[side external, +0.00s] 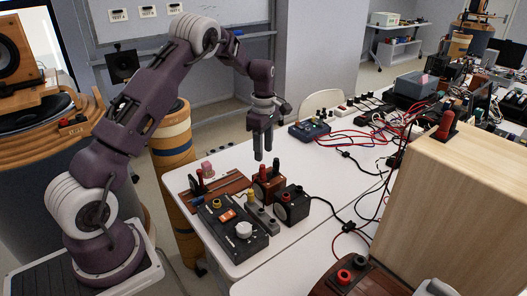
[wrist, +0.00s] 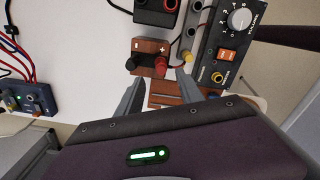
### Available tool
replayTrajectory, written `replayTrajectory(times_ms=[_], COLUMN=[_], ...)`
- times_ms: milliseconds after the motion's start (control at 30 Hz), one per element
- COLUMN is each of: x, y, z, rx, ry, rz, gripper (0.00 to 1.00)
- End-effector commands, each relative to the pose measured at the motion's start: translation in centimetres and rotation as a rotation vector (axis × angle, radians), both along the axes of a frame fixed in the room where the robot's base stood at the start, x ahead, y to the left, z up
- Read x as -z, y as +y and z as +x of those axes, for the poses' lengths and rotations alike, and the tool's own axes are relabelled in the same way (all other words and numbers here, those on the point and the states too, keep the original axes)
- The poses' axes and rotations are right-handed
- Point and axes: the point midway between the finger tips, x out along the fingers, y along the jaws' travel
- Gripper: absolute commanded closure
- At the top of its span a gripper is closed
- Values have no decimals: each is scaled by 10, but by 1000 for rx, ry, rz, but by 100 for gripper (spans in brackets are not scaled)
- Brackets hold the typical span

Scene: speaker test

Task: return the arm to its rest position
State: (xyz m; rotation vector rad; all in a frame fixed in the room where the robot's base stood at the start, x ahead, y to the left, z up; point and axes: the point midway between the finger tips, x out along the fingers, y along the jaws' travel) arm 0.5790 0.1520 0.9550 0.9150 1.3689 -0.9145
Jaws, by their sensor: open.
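My gripper (side external: 264,154) hangs fingers down above the white table, over the far side of a group of small test boxes. Its two fingers also show apart in the wrist view (wrist: 166,95), with nothing between them. In the side view the fingertips are close above a brown terminal box (side external: 267,185) with a red and a black post. The wrist view shows that box (wrist: 150,58) just beyond the fingers. I cannot tell the exact gap between fingertips and posts; nothing is held.
A black control box (side external: 232,232) with a white knob and a black box (side external: 291,205) stand close by. A blue box (side external: 309,131) with red cables lies further back. A large wooden cabinet (side external: 445,205) stands at the right. The table's left front edge is near.

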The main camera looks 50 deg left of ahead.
Motion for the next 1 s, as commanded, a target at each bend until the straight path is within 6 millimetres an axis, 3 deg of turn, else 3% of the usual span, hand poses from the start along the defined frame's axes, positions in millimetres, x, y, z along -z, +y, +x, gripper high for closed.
replayTrajectory(times_ms=[100,167,267,400,533,600,700,800,900,1000], x=[-2,-14,-70,-163,-215,-226,-225,-215,-206,-203], y=[-1,-6,-34,-97,-149,-169,-188,-196,-198,-199], z=[0,-2,-15,-75,-155,-202,-260,-299,-318,-324], rx=[4,40,220,652,1080,1306,1587,1783,1889,1923], ry=[-2,-14,-74,-184,-272,-305,-329,-330,-324,-320], rz=[0,-1,6,48,140,211,321,413,467,484], gripper=[56,56,56,56,56,56,56,56,56,56])
